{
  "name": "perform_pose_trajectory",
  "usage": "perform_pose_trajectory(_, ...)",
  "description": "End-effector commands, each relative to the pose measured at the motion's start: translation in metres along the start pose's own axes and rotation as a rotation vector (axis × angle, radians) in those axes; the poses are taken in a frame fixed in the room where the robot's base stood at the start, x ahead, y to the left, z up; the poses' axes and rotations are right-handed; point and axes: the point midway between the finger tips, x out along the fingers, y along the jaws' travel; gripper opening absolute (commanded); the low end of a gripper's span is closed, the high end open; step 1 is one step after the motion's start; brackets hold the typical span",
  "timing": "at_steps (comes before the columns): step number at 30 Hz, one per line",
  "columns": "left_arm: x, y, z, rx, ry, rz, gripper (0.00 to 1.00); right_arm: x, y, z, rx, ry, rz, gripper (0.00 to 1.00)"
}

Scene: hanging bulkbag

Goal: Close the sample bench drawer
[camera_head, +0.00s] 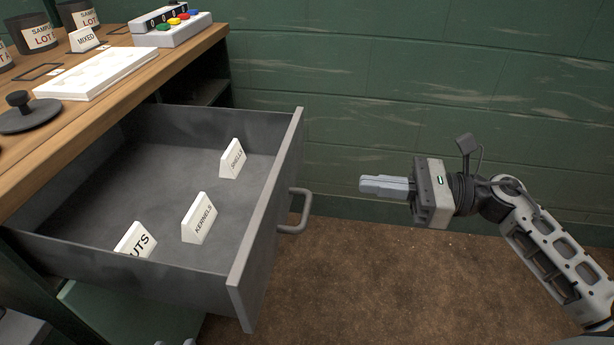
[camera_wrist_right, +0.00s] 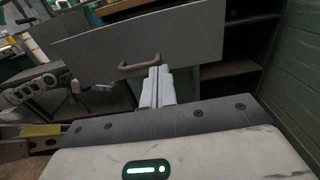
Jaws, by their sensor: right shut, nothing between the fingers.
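The grey sample bench drawer (camera_head: 262,222) is pulled far out from under the wooden bench top in the head view. Its handle (camera_head: 299,212) is on the front panel, facing right. Inside stand white label cards: SHELLS (camera_head: 233,158), KERNELS (camera_head: 199,217) and one partly cut off ending in UTS (camera_head: 135,241). My right gripper (camera_head: 362,186) is shut and empty, to the right of the drawer front, with a gap between. In the right wrist view, the drawer front (camera_wrist_right: 150,40) lies ahead of the fingers (camera_wrist_right: 157,72), with the handle (camera_wrist_right: 139,66) near the fingertips.
The wooden bench top (camera_head: 130,57) holds a white tray (camera_head: 97,73), a button box (camera_head: 171,27), dark sample cups (camera_head: 36,34) and a dark round knobbed object (camera_head: 28,113). A green block wall (camera_head: 400,90) stands behind. The brown floor right of the drawer is clear.

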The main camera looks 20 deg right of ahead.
Motion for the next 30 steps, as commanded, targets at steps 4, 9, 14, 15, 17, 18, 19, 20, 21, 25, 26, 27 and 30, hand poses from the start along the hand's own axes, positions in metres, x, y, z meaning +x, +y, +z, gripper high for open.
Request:
perform_pose_trajectory(4, 0.0, 0.0, 0.0, 0.0, 0.001, 0.0, 0.36, 0.034, 0.0, 0.002, -0.001, -0.004, 0.001, 0.0)
perform_pose_trajectory(9, 0.0, 0.0, 0.0, 0.0, -0.003, -0.001, 0.36, 0.069, 0.0, 0.002, 0.0, -0.005, 0.0, 0.0)
perform_pose_trajectory(14, 0.0, -0.001, 0.001, 0.0, -0.008, -0.002, 0.36, 0.093, 0.0, 0.002, 0.003, -0.004, -0.001, 0.0)
perform_pose_trajectory(15, 0.0, -0.001, 0.001, 0.0, -0.01, -0.002, 0.36, 0.097, -0.001, 0.001, 0.003, -0.004, -0.001, 0.0)
perform_pose_trajectory(17, 0.0, -0.001, 0.002, 0.001, -0.011, -0.003, 0.36, 0.102, 0.0, 0.001, 0.005, -0.004, -0.001, 0.0)
perform_pose_trajectory(18, 0.0, -0.001, 0.002, 0.001, -0.011, -0.003, 0.36, 0.104, -0.001, 0.001, 0.004, -0.003, -0.002, 0.0)
perform_pose_trajectory(19, 0.0, -0.001, 0.002, 0.001, -0.012, -0.003, 0.36, 0.105, -0.001, 0.001, 0.004, -0.003, -0.003, 0.0)
perform_pose_trajectory(20, 0.0, -0.001, 0.002, 0.001, -0.012, -0.003, 0.36, 0.106, -0.001, 0.001, 0.003, -0.002, -0.003, 0.0)
perform_pose_trajectory(21, 0.0, -0.001, 0.002, 0.001, -0.012, -0.003, 0.36, 0.107, -0.001, 0.0, 0.004, -0.002, -0.002, 0.0)
perform_pose_trajectory(25, 0.0, -0.001, 0.002, 0.001, -0.013, -0.003, 0.36, 0.108, 0.0, 0.0, 0.005, -0.001, -0.002, 0.0)
perform_pose_trajectory(26, 0.0, -0.001, 0.002, 0.001, -0.013, -0.003, 0.36, 0.108, 0.0, 0.0, 0.005, -0.002, -0.002, 0.0)
perform_pose_trajectory(27, 0.0, -0.001, 0.002, 0.001, -0.013, -0.003, 0.36, 0.108, 0.0, 0.0, 0.005, -0.002, -0.002, 0.0)
perform_pose_trajectory(30, 0.0, -0.001, 0.002, 0.001, -0.013, -0.004, 0.36, 0.107, 0.0, 0.0, 0.005, -0.002, -0.002, 0.0)
